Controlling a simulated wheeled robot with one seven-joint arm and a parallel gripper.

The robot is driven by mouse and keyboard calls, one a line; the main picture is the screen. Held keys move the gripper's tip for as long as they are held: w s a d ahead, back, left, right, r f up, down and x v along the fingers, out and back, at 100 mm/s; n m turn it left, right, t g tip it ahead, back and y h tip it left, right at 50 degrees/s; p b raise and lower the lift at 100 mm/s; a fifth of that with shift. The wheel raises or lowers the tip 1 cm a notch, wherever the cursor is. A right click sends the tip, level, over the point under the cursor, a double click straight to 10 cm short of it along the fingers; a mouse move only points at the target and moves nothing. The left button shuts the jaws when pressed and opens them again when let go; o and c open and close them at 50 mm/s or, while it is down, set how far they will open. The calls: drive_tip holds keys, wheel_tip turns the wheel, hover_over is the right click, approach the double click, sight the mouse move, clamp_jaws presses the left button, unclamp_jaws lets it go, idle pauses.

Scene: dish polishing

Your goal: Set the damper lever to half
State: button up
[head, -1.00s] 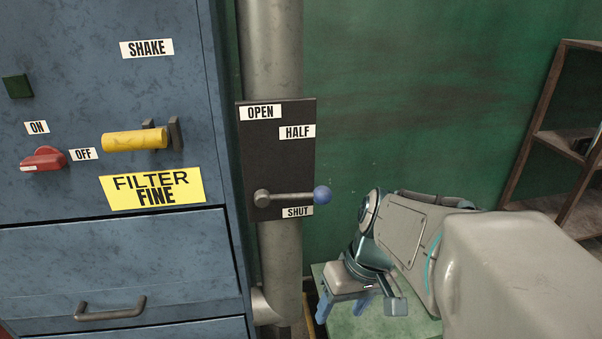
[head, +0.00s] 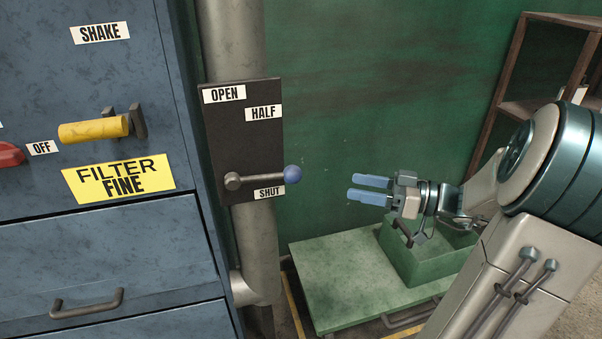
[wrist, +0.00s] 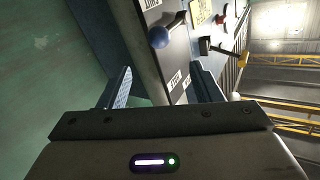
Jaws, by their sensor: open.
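The damper lever (head: 262,177) is a grey rod with a blue ball knob (head: 292,174) on a dark plate (head: 230,140) fixed to the pipe. It lies near level, pointing right, with its knob just above the SHUT label (head: 269,192). The HALF label (head: 263,113) and the OPEN label (head: 224,94) are higher on the plate. My gripper (head: 370,189) is open and empty, to the right of the knob and apart from it, fingers pointing left. In the wrist view the knob (wrist: 159,37) shows beyond and between the fingers (wrist: 163,88).
The blue cabinet (head: 100,245) with a yellow handle (head: 92,130) and a red switch (head: 10,154) stands left of the pipe (head: 232,45). A green cart (head: 340,285) with a green bin (head: 425,262) is below my gripper. A brown shelf (head: 500,90) stands at right.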

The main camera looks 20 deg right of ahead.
sight(300, 171)
drive_tip(key=p+x, duration=0.1)
drive_tip(key=x, duration=0.5)
drive_tip(key=p+x, duration=0.1)
drive_tip(key=x, duration=0.6)
drive_tip(key=shift+w+a+r, duration=0.15)
drive_tip(key=shift+w+r, duration=0.05)
drive_tip(key=shift+w, duration=0.1)
